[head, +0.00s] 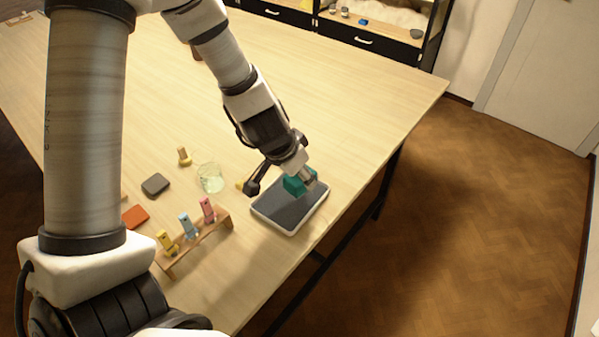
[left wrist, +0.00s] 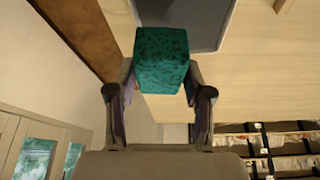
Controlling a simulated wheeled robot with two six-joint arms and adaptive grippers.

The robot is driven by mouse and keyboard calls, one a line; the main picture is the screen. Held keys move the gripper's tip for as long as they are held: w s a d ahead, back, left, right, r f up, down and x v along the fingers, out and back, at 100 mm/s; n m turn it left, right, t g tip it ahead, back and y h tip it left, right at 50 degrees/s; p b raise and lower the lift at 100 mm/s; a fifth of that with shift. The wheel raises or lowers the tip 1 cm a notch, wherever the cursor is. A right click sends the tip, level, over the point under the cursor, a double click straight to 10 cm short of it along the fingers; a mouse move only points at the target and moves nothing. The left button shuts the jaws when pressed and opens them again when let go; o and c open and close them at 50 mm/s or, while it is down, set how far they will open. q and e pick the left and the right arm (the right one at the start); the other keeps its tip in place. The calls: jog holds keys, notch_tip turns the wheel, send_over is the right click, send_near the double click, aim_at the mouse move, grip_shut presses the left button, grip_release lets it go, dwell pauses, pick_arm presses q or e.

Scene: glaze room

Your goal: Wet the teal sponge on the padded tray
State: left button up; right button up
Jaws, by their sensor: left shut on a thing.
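The teal sponge (head: 294,186) is a block, held between the two fingers of my left gripper (head: 306,176). In the left wrist view the sponge (left wrist: 162,60) fills the space between the fingertips (left wrist: 160,88). The gripper points down over the far part of the padded tray (head: 277,213), a dark grey pad with a pale rim on the table. The tray (left wrist: 190,20) also shows behind the sponge in the left wrist view. I cannot tell whether the sponge touches the pad. My right gripper is out of view.
A glass beaker (head: 210,178) with pale green contents stands left of the tray. A wooden rack (head: 196,243) holds yellow, blue and pink pieces. A dark grey block (head: 155,185), an orange block (head: 135,216) and a small wooden piece (head: 184,157) lie further left. The table's right side is clear.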

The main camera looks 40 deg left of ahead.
pick_arm(q)
jog(key=shift+r, duration=0.4)
jog(key=shift+f, duration=0.15)
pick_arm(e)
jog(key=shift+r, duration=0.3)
pick_arm(q)
notch_tip(320, 180, down, 6)
jog(key=b, duration=0.5)
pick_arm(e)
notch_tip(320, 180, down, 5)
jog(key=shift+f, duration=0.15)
pick_arm(q)
jog(key=shift+f+b, duration=0.5)
jog(key=shift+b, duration=0.15)
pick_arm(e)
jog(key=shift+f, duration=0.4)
pick_arm(q)
jog(key=shift+s, duration=0.1)
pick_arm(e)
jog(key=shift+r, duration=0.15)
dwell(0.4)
pick_arm(q)
notch_tip(320, 180, up, 7)
jog(key=p, duration=0.8)
jog(key=shift+r, duration=0.1)
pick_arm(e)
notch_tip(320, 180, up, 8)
